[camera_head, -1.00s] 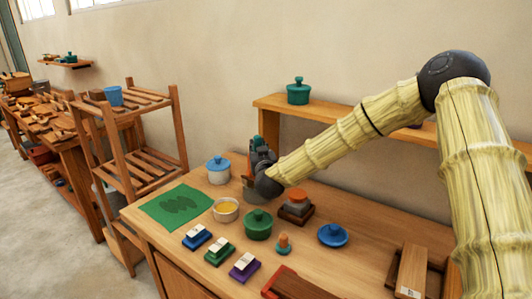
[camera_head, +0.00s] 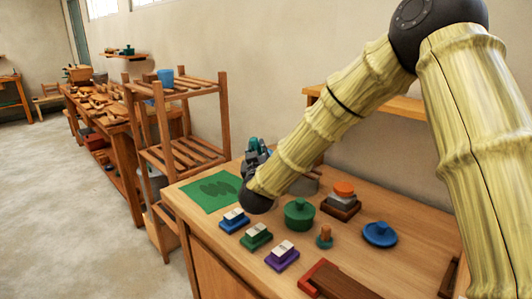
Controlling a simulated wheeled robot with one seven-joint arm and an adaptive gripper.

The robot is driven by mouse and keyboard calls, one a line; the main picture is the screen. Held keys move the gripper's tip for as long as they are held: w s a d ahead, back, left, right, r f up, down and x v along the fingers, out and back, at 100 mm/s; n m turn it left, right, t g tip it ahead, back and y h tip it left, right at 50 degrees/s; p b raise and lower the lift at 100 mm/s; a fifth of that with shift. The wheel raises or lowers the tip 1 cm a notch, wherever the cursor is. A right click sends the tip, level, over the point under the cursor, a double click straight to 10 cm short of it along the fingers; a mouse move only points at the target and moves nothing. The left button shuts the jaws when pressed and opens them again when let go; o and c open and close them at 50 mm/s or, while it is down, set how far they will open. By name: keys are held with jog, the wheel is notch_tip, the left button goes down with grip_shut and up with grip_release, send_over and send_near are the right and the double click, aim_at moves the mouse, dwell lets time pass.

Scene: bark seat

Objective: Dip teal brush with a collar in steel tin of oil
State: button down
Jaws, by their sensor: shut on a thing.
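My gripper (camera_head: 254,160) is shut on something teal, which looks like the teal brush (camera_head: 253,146). The arm and dark wrist cover most of the brush, and I cannot see its collar or bristles. The gripper is above the bench, near the right edge of the green mat. The grey steel tin (camera_head: 304,184) stands behind and right of the wrist, partly covered by my arm. The gripper is to the left of this tin, apart from it. I cannot see the oil inside.
Blue, green and purple blocks (camera_head: 256,237) line the front. The green mat (camera_head: 212,190) lies left. A slatted rack (camera_head: 180,130) stands beside the bench.

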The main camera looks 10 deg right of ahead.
jog(key=shift+s+a+f, duration=0.1)
jog(key=shift+a+f, duration=0.05)
jog(key=shift+f+b, duration=1.9)
jog(key=shift+f, duration=1)
jog(key=shift+f, duration=0.5)
jog(key=shift+r, duration=0.15)
jog(key=shift+r+p, duration=2.05)
jog(key=shift+r, duration=1.35)
